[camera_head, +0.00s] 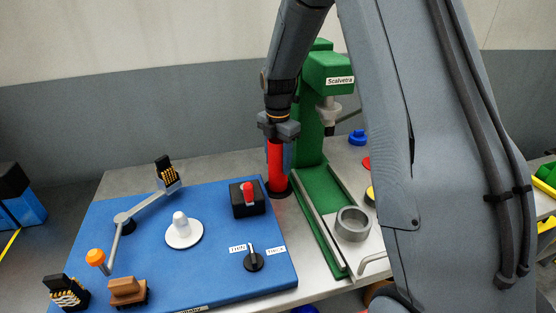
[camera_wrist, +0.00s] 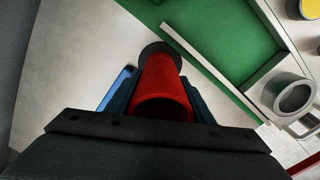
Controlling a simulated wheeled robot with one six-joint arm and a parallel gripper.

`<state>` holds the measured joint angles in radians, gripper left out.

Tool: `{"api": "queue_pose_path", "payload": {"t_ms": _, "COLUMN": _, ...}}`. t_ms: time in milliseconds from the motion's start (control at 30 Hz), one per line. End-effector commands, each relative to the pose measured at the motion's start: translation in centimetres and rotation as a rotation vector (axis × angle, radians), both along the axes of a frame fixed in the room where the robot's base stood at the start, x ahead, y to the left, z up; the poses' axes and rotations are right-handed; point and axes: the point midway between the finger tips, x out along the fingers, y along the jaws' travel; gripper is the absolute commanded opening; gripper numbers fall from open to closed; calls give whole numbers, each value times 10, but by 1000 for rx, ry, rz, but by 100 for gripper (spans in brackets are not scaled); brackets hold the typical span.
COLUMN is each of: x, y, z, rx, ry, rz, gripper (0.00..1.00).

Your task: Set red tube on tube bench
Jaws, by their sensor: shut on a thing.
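The red tube (camera_head: 276,165) stands upright in the head view, between the blue board and the green machine. My gripper (camera_head: 279,132) is shut on its upper part from above. In the wrist view the red tube (camera_wrist: 162,88) runs away from the jaws, with my gripper's fingers (camera_wrist: 160,100) on both sides. A dark round piece (camera_wrist: 159,50) shows at the tube's far end, over the grey tabletop. I cannot tell whether it is part of the tube or a separate base. No thing is plainly marked as the tube bench; the grey tabletop (camera_head: 230,170) lies below the tube.
The green machine (camera_head: 326,72) rises close behind and right of the tube. A metal cup (camera_head: 352,223) stands on its base. The blue board (camera_head: 205,270) at left carries a black box with a red knob (camera_head: 249,195), a white cone (camera_head: 182,230) and a pivoting arm (camera_head: 145,205).

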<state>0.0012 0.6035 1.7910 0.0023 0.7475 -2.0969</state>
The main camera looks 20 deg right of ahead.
Motion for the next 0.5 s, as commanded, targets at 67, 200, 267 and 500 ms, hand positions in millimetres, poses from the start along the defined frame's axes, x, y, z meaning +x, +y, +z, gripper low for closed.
{"api": "queue_pose_path", "payload": {"t_ms": 67, "x": 0, "y": 0, "z": 0, "rx": 0, "ry": 0, "rz": 0, "gripper": 21}}
{"api": "queue_pose_path", "payload": {"t_ms": 200, "x": 0, "y": 0, "z": 0, "rx": 0, "ry": 0, "rz": 0, "gripper": 21}}
{"api": "queue_pose_path", "payload": {"t_ms": 267, "x": 0, "y": 0, "z": 0, "rx": 0, "ry": 0, "rz": 0, "gripper": 21}}
{"api": "queue_pose_path", "payload": {"t_ms": 500, "x": 0, "y": 0, "z": -4, "rx": 0, "ry": 1, "rz": 0, "gripper": 21}}
